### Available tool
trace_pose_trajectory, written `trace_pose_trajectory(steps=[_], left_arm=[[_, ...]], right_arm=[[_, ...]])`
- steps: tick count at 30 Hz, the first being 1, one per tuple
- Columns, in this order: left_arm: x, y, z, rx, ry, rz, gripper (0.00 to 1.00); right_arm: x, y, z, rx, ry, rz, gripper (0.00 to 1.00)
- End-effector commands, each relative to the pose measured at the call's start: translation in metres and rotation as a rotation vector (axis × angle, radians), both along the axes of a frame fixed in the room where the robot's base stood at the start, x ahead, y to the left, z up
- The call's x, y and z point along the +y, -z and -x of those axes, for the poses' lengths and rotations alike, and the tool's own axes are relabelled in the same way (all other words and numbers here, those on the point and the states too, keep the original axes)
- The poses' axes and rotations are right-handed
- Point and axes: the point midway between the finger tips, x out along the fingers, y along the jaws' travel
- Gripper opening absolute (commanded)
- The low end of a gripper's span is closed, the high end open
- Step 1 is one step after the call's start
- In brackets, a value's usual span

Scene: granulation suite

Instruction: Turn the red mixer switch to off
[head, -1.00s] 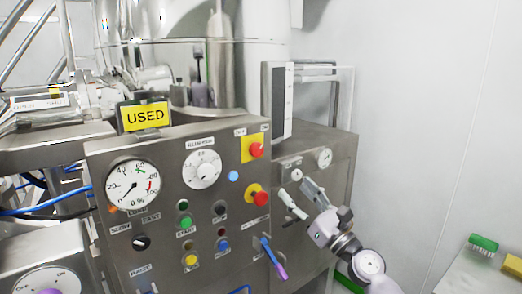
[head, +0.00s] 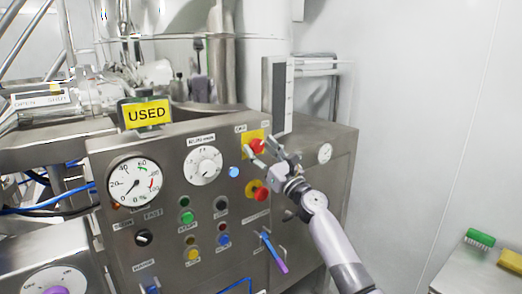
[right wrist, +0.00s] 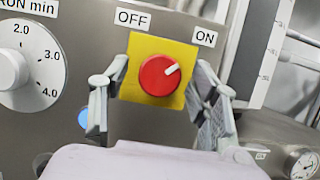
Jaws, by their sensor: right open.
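The red mixer switch (head: 257,145) is a round red knob on a yellow plate (right wrist: 186,52) at the upper right of the steel control panel. In the right wrist view the knob (right wrist: 157,77) has a white mark pointing up and right, toward the ON label (right wrist: 204,37). The OFF label (right wrist: 132,18) is at its upper left. My right gripper (head: 267,151) is open in front of the switch. In the right wrist view its fingers stand left and right of the yellow plate. I cannot tell whether they touch it. My left gripper is not in view.
A second red button (head: 261,194) on yellow sits just below. A blue light (head: 234,172) and a numbered white dial (head: 203,166) are to the left. A purple-tipped blue lever (head: 273,252) is lower down. A bench (head: 466,272) with brushes stands at the right.

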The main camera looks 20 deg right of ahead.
Motion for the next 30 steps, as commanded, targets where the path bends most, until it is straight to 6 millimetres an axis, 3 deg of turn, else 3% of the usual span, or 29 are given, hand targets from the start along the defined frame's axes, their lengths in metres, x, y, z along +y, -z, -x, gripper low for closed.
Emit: trace_pose_trajectory(steps=[8, 30], left_arm=[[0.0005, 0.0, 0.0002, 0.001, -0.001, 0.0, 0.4], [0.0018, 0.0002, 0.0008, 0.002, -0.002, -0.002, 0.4]], right_arm=[[0.0004, -0.0002, -0.001, 0.0, 0.0, 0.0, 0.56], [0.0002, 0.0, -0.0008, 0.001, 0.0, 0.0, 0.08]])
